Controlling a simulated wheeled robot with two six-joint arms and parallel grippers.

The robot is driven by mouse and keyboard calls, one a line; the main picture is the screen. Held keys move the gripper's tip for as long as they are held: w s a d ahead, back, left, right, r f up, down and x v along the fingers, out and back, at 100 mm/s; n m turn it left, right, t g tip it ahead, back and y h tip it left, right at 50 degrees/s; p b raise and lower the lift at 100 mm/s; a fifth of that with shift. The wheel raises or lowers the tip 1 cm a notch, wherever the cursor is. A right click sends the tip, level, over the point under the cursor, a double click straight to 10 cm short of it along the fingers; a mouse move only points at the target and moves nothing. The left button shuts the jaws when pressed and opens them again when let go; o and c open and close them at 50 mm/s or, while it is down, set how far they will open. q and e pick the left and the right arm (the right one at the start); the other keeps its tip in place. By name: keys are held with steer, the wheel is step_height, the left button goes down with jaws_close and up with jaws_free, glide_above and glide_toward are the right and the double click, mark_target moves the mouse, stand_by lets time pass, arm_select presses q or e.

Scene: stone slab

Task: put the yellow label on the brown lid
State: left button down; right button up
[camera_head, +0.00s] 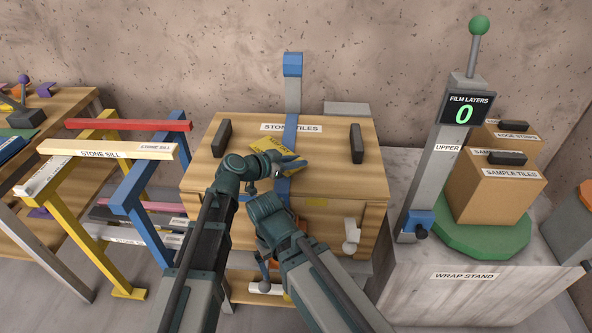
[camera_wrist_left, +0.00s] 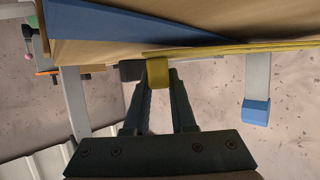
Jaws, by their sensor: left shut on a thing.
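The brown lid (camera_head: 331,138) is the wooden top of the stone tiles crate, with a dark handle at each side and a blue strap across it. My left gripper (camera_head: 289,163) is over the middle of the lid, shut on the yellow label (camera_head: 265,146). The label is partly hidden by the gripper in the head view. In the left wrist view a yellow tab (camera_wrist_left: 158,72) sits between the fingertips, and the label's thin edge runs close along the lid; I cannot tell if they touch. My right arm ends at the crate's front edge; its jaws cannot be made out.
A blue-tipped post (camera_head: 292,66) stands behind the crate. Yellow and blue trestles (camera_head: 124,200) with a stone sill stand at the left. At the right are a wrap stand (camera_head: 438,180), its display reading 0, and sample boxes (camera_head: 497,192) on a green turntable (camera_head: 470,238).

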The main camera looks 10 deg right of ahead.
arm_select(q)
steer(key=shift+f, duration=0.65)
steer(key=shift+r, duration=0.15)
arm_select(e)
steer(key=shift+f, duration=0.5)
steer(key=shift+f, duration=0.1)
arm_select(q)
steer(key=c, duration=0.7)
jaws_free()
steer(key=shift+c, duration=0.2)
steer(key=shift+r, duration=0.1)
steer(key=p+v, duration=0.4)
steer(key=v, duration=0.6)
steer(key=shift+s+a+r, duration=0.1)
steer(key=shift+a, duration=0.05)
steer(key=shift+v, duration=0.75)
arm_select(e)
steer(key=shift+r, duration=2.45)
